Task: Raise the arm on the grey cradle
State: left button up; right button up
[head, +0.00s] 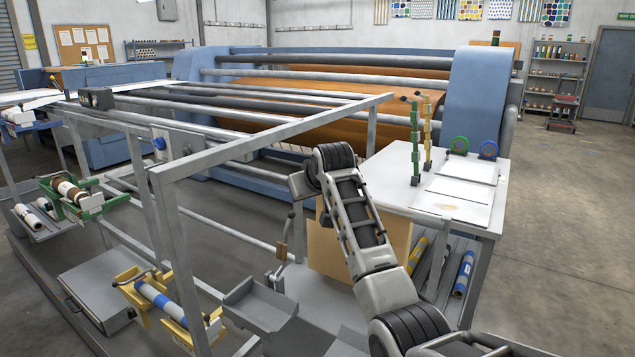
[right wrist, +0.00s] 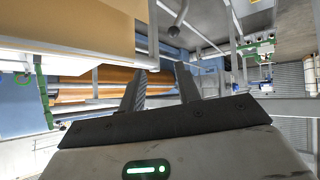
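The grey cradle (head: 262,306) is an open, empty-looking trough at the lower middle of the head view. A thin dark upright piece with a tan tag (head: 282,252) stands just behind it; I cannot tell surely whether this is its arm or how far it is raised. My right arm reaches up from the lower right, and its gripper is hidden behind the wrist there. In the right wrist view my right gripper (right wrist: 162,84) has its two fingers apart with nothing between them. A grey rod with a rounded end (right wrist: 179,18) shows beyond the fingertips. My left gripper is not in view.
A yellow cradle (head: 182,331) with a blue-striped roll and a green cradle (head: 62,205) with a brown roll stand left. A metal frame rail (head: 270,133) crosses in front. A white table (head: 425,197) and tan board (head: 335,250) are close to my right arm.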

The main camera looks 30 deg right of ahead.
jog(key=shift+s+d+r, duration=0.3)
jog(key=shift+s+r, duration=0.2)
jog(key=shift+r, duration=0.25)
jog(key=shift+s+d+r, duration=0.3)
jog(key=shift+s+r, duration=0.15)
jog(key=shift+r, duration=0.3)
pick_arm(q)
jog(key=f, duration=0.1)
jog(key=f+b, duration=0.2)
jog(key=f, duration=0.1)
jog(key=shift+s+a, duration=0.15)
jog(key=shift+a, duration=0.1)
pick_arm(e)
jog(key=v, duration=1.6)
jog(key=shift+f, duration=0.1)
